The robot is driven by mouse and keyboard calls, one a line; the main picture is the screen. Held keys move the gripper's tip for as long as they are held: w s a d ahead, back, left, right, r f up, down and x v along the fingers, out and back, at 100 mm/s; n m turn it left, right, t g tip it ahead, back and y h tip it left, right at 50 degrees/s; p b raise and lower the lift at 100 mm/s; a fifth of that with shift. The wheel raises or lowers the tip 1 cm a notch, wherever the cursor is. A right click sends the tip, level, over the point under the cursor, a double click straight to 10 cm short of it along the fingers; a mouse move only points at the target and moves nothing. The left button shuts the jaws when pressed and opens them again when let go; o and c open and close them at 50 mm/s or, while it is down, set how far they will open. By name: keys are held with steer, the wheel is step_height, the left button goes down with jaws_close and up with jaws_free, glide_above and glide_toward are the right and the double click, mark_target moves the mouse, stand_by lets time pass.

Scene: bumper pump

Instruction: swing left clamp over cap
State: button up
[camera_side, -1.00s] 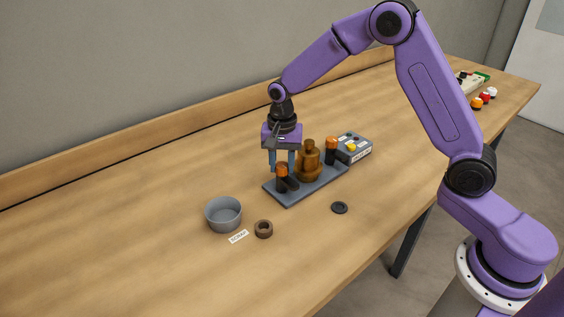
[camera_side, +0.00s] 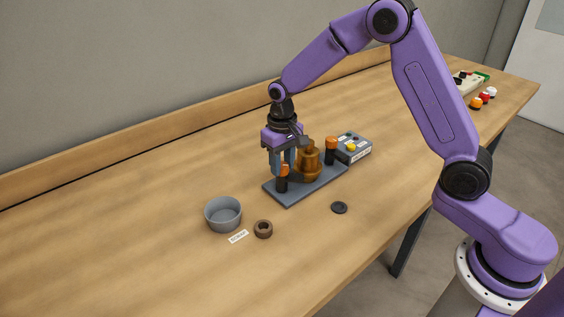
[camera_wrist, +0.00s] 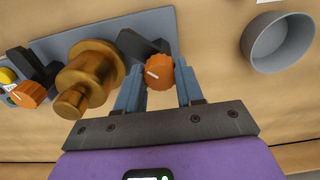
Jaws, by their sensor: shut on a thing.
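The left clamp (camera_side: 282,184) is a dark post with an orange knob at the left end of the grey base plate. My gripper (camera_side: 282,170) points down and is shut on this clamp at its top. In the wrist view, the orange knob (camera_wrist: 158,71) sits between my two blue fingers (camera_wrist: 160,85). The clamp's black arm (camera_wrist: 132,43) reaches from the knob toward the edge of the brass cap (camera_wrist: 92,68); I cannot tell whether it overlaps the cap. The brass pump body with its cap (camera_side: 308,163) stands mid-plate, upright. My fingers partly hide the clamp in the side view.
The right clamp (camera_side: 331,150) stands at the plate's (camera_side: 290,201) far end, beside a grey box with a yellow button (camera_side: 354,148). A grey bowl (camera_side: 223,214), a brown ring (camera_side: 263,229) and a black disc (camera_side: 339,208) lie in front. The table's left side is clear.

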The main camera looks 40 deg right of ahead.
steer(key=n, duration=0.4)
steer(key=shift+n, duration=0.3)
steer(key=n, duration=0.4)
steer(key=shift+r, duration=0.1)
steer(key=shift+n, duration=0.3)
steer(key=o, duration=1)
steer(key=shift+o, duration=0.2)
step_height(320, 180, up, 17)
steer(key=shift+r, duration=0.2)
